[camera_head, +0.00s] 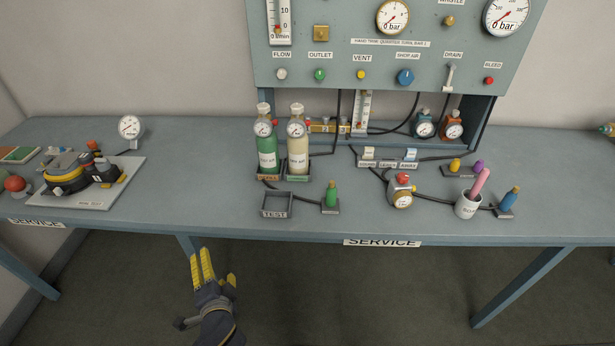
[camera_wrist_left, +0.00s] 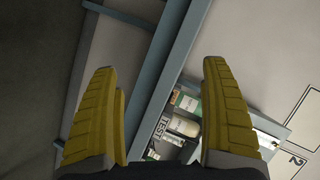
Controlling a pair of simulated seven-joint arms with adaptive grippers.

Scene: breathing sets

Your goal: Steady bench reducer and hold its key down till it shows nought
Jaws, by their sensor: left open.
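What looks like the bench reducer (camera_head: 401,192) sits on the bench, right of the middle in the head view. It is a small brass-coloured body with a round gauge face and a red part on top, joined to dark hoses. The gauge reading is too small to make out. My left gripper (camera_head: 215,268) is open and empty in front of the bench's front edge, well to the left of the reducer. Its yellow fingers stand wide apart in the left wrist view (camera_wrist_left: 160,70), with no reducer visible there. My right gripper is not in view.
A green cylinder (camera_head: 267,158) and a cream cylinder (camera_head: 297,160) stand behind an empty TEST tray (camera_head: 277,212). The gauge panel (camera_head: 340,68) rises behind.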

